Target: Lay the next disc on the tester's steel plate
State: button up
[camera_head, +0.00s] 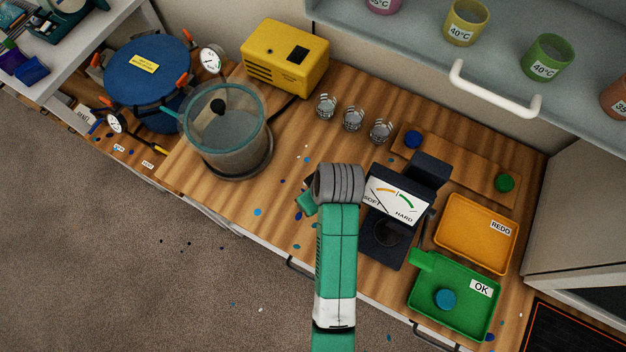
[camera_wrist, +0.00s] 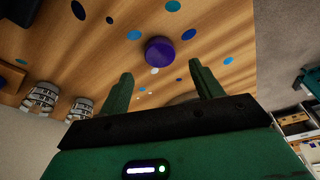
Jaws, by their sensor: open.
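The tester (camera_head: 397,205), with its SOFT–HARD dial, stands right of my arm in the head view. Its round steel plate (camera_head: 388,233) looks dark, with no disc visible on it. A purple disc (camera_wrist: 160,50) lies on the wooden bench in the wrist view, beyond and between my fingertips, apart from them. My gripper (camera_wrist: 161,80) is open and empty; in the head view my arm mostly hides it, and I cannot make out the purple disc there. A blue disc (camera_head: 413,139) and a green disc (camera_head: 504,182) sit on a wooden board (camera_head: 460,163).
A green OK tray (camera_head: 470,322) holds a teal-blue disc (camera_head: 445,299); an orange REDO tray (camera_head: 470,228) stands behind it. Several small glasses (camera_head: 352,119) stand behind my arm. A clear pot (camera_head: 225,130), yellow box (camera_head: 285,57) and blue pressure vessel (camera_head: 148,75) stand left.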

jog(key=shift+v, duration=1)
jog(key=w+a+r+m+t+h, duration=0.15)
jog(key=w+r+t, duration=0.4)
jog(key=r, duration=1.15)
jog(key=w+r+m+t, duration=0.2)
jog(key=w+r+t, duration=0.4)
jog(key=r, duration=1.1)
jog(key=s+r+m+t, duration=0.1)
jog(key=s+r+t, duration=0.2)
jog(key=r, duration=0.5)
jog(key=s+r+m+t, duration=0.1)
jog(key=s+r+t, duration=0.3)
jog(key=r, duration=0.4)
jog(key=shift+a+r, duration=0.25)
jog(key=shift+r, duration=0.15)
jog(key=shift+o, duration=0.4)
jog(key=s+r+m+t, duration=0.2)
jog(key=s+r+t, duration=0.2)
jog(key=s+r, duration=0.3)
notch_tip(320, 180, up, 2)
jog(key=shift+s+r, duration=0.1)
jog(key=shift+s, duration=0.2)
jog(key=shift+h, duration=0.25)
jog(key=shift+w, duration=0.1)
